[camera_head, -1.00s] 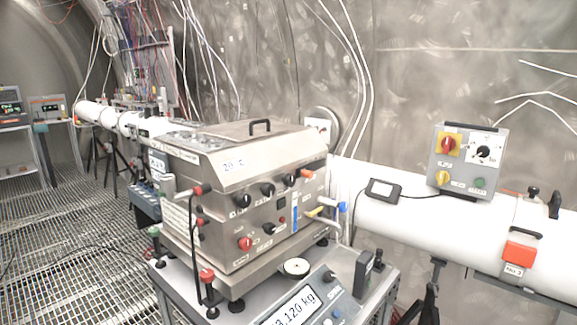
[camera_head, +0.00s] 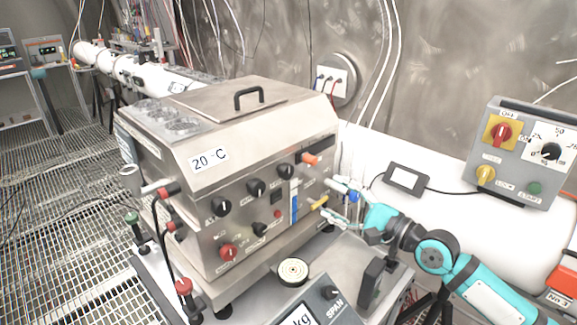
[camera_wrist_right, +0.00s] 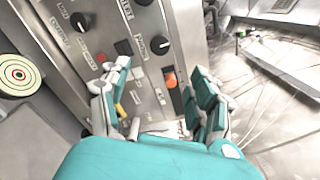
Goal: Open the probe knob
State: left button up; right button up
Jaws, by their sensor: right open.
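A steel box-shaped bath (camera_head: 215,175) marked 20 °C stands on the cart and has several black knobs, a red knob (camera_head: 228,253), an orange knob (camera_head: 310,159) and a yellow lever (camera_head: 319,202) on its front. The knob labels are too small to tell which one is the probe knob. My right gripper (camera_head: 337,200) is open beside the right end of this panel, near the yellow lever. In the right wrist view my right gripper (camera_wrist_right: 160,95) has its fingers apart, with the orange knob (camera_wrist_right: 171,80) showing between them and the yellow lever (camera_wrist_right: 120,110) by the left finger. Nothing is held.
A scale (camera_head: 310,308) with a round target-marked pan (camera_head: 292,271) is in front of the bath. A white pipe (camera_head: 450,215) runs behind my right arm, carrying a small dark-framed display (camera_head: 406,179) and a grey control box (camera_head: 522,155). Mesh floor lies left.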

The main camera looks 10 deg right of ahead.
jog(key=p, duration=0.1)
send_near(289, 173)
jog(key=w, duration=0.1)
jog(key=p+x, duration=0.1)
jog(key=x, duration=0.6)
jog(key=shift+s+a+r, duration=0.1)
jog(key=shift+a, duration=0.1)
jog(key=shift+x, duration=1)
jog(key=shift+w+a, duration=0.15)
jog(key=shift+w, duration=0.15)
pick_arm(q)
notch_tip(289, 173, up, 3)
jog(key=shift+f, duration=0.15)
pick_arm(e)
jog(key=c, duration=1.2)
